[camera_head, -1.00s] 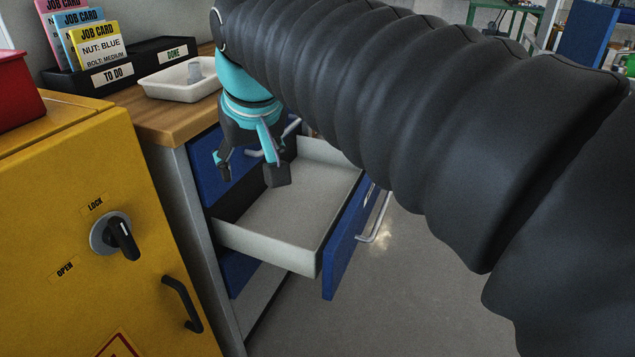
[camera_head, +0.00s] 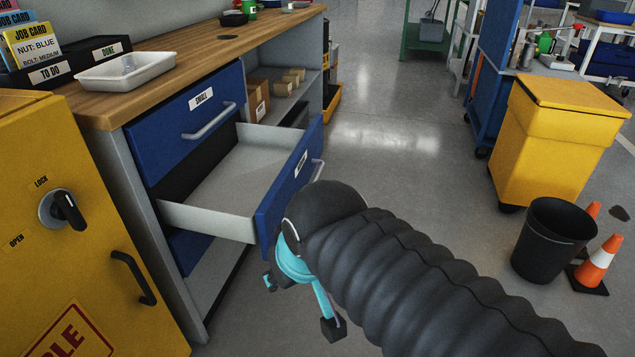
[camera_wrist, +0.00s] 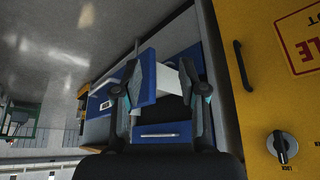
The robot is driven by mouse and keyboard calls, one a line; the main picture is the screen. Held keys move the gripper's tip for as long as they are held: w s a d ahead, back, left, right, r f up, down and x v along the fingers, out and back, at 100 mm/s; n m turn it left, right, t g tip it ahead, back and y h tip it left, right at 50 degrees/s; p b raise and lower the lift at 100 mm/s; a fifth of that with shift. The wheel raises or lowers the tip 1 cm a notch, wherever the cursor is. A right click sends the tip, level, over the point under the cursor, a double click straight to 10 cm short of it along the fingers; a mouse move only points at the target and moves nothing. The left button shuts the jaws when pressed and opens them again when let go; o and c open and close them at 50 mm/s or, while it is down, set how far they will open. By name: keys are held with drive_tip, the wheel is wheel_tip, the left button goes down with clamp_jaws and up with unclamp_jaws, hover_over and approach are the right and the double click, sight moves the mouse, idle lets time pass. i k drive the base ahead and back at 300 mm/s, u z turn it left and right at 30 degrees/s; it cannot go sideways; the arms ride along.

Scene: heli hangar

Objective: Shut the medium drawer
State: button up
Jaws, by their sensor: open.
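The medium drawer (camera_head: 209,186) is pulled well out of the workbench, under the small drawer (camera_head: 187,122), which is shut. Its blue front (camera_head: 289,182) has a white label and a metal handle, and the drawer looks empty. My gripper (camera_head: 304,303) is open and empty, low in front of the near end of the drawer front. The arm sleeve hides part of that end. In the wrist view, the open drawer front (camera_wrist: 145,82) shows beyond and between the fingers (camera_wrist: 160,100). I cannot tell whether gripper and drawer touch.
A yellow cabinet (camera_head: 70,270) stands close on the left. A white tray (camera_head: 125,70) lies on the workbench top (camera_head: 190,50). A black bin (camera_head: 550,240), a cone (camera_head: 597,262) and a yellow cart (camera_head: 555,135) stand at right. The floor between is clear.

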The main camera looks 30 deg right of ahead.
sight(244, 198)
drive_tip(key=z, duration=0.5)
drive_tip(key=i, duration=0.5)
drive_tip(key=k, duration=0.5)
drive_tip(key=z, duration=1.3)
drive_tip(key=i, duration=0.55)
drive_tip(key=u, duration=1.5)
